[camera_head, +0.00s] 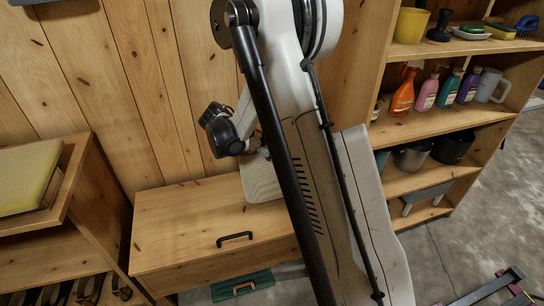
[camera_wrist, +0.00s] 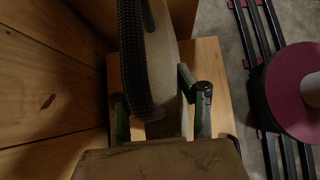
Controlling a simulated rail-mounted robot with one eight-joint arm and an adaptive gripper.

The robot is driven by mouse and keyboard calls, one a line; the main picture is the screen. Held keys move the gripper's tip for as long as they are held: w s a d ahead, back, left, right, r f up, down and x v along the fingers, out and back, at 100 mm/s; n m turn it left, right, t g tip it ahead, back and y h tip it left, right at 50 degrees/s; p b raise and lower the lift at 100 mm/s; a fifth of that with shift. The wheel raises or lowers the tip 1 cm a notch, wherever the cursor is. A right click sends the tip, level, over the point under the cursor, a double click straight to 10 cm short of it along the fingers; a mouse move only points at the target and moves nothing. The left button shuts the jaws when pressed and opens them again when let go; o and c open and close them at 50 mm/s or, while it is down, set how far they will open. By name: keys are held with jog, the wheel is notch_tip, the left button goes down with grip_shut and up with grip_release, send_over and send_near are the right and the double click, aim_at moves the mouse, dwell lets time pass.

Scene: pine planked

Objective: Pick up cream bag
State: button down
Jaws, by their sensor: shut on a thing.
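The cream bag (camera_head: 262,180) shows in the head view as a pale ribbed shape at the right part of the wooden chest's top, partly covered by my arm. In the wrist view a pale tan surface of the bag (camera_wrist: 163,65) stands between my fingers, with a dark ribbed strap-like band (camera_wrist: 133,55) curving along its left side. My gripper (camera_wrist: 162,105) is shut on the bag, one finger on each side. The fingertips are hidden in the head view. Whether the bag touches the chest top cannot be told.
The wooden chest (camera_head: 165,228) has a black handle and stands against a plank wall. A shelf unit (camera_head: 425,127) with bottles, a mug and pots is at right. A low shelf (camera_head: 100,190) with a yellow-topped item is at left. A green case (camera_head: 242,287) lies in front.

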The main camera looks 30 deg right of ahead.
jog(key=shift+r, duration=0.55)
jog(key=a+r+p, duration=0.3)
jog(key=a+r, duration=0.3)
jog(key=a, duration=0.5)
jog(key=shift+w+a+r, duration=0.15)
jog(key=shift+a+r, duration=0.2)
jog(key=shift+r, duration=0.05)
jog(key=w+a+r+n+t+y+p, duration=0.2)
jog(key=a+r+n+t+y+p, duration=0.1)
jog(key=r+n, duration=0.4)
jog(key=w+a+r+n+t+y+p, duration=0.2)
jog(key=a+r+n+t+y+p, duration=0.1)
jog(key=r+n+t, duration=0.4)
jog(key=a+r+n+p, duration=0.1)
jog(key=n+p, duration=0.1)
jog(key=n, duration=0.1)
jog(key=shift+a+r+t, duration=0.3)
jog(key=shift+a+t, duration=0.1)
